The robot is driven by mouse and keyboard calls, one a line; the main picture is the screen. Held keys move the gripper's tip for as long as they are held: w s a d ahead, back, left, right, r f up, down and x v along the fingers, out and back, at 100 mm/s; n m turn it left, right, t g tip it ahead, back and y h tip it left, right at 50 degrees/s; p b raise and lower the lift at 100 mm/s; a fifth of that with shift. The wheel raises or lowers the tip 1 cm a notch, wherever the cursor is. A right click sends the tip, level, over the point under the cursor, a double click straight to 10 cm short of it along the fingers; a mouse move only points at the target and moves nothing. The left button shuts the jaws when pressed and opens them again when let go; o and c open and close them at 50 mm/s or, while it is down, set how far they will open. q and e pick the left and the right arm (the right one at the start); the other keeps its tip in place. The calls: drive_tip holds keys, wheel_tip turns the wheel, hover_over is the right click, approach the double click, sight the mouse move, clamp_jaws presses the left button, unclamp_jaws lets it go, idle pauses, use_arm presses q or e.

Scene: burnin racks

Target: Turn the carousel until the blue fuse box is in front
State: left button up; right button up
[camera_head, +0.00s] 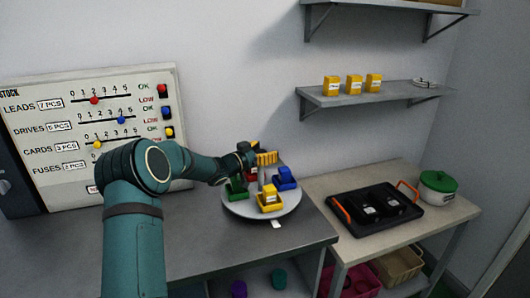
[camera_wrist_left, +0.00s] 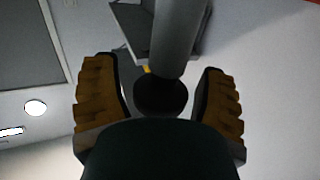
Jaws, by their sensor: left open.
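The round grey carousel (camera_head: 238,208) stands on the dark table and carries coloured boxes. The yellow box (camera_head: 269,202) is at its front, nearest the white tag (camera_head: 277,224). The blue fuse box (camera_head: 286,180) is at the right, the green box (camera_head: 236,188) at the left, and a red one (camera_head: 251,174) at the back, partly hidden. My left gripper (camera_head: 266,158) is over the back of the carousel, behind the blue box. In the left wrist view its yellow-padded fingers (camera_wrist_left: 155,78) are apart, with a grey post (camera_wrist_left: 178,40) showing between them; contact cannot be told.
A stock panel (camera_head: 95,130) with sliders stands at the left against the wall. On the right table are a black tray (camera_head: 345,199) with orange handles and a green-lidded pot (camera_head: 438,187). A shelf (camera_head: 370,96) holds yellow boxes above. The table's front left is clear.

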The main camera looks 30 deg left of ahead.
use_arm(q)
drive_tip(key=shift+w, duration=0.1)
clamp_jaws()
drive_tip(key=shift+r, duration=0.1)
idle(0.4)
